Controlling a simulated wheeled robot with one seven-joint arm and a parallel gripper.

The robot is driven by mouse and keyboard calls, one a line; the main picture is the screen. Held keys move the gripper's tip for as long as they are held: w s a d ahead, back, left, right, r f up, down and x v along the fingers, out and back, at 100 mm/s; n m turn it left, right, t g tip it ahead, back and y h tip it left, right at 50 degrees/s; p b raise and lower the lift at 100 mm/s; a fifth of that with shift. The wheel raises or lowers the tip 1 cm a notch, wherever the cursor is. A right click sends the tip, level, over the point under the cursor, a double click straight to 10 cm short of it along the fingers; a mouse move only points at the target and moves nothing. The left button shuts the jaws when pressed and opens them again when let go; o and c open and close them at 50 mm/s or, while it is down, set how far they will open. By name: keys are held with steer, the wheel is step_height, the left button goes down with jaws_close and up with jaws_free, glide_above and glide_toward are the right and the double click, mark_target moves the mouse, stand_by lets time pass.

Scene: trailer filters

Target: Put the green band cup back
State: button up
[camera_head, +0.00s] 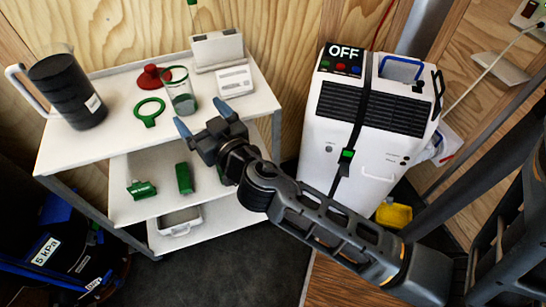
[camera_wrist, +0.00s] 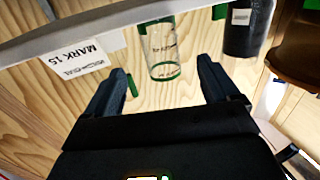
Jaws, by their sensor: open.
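The green band cup (camera_head: 180,90) is a clear beaker with green at its rim and a greenish lower part. It stands upright on the top shelf of the white cart (camera_head: 95,148). My gripper (camera_head: 201,116) is open and empty, close in front of the cup near the shelf's front edge. In the wrist view, which is upside down, the cup (camera_wrist: 162,45) shows between the two spread fingers (camera_wrist: 162,78), beyond their tips. No contact is visible.
A black jug (camera_head: 68,90), a green ring with a handle (camera_head: 149,113), a red lid-like piece (camera_head: 152,77) and a white device (camera_head: 235,82) share the top shelf. Green items (camera_head: 184,178) sit on the shelf below. A white machine (camera_head: 365,125) stands to the right.

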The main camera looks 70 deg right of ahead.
steer(key=s+a+f+n+y, duration=0.2)
steer(key=s+a+y, duration=0.1)
steer(key=s+a, duration=0.25)
steer(key=s+a+f+n+y, duration=0.2)
steer(key=s+a+f+y, duration=0.1)
steer(key=s+a, duration=0.3)
steer(key=s+a+r+n+y, duration=0.1)
steer(key=s+r, duration=0.3)
steer(key=s, duration=0.4)
steer(key=s+a+r+n+y, duration=0.1)
steer(key=s+a+r+y, duration=0.2)
steer(key=s, duration=0.5)
steer(key=shift+a+r+n, duration=0.35)
steer(key=shift+r+n, duration=0.05)
steer(key=shift+r, duration=0.1)
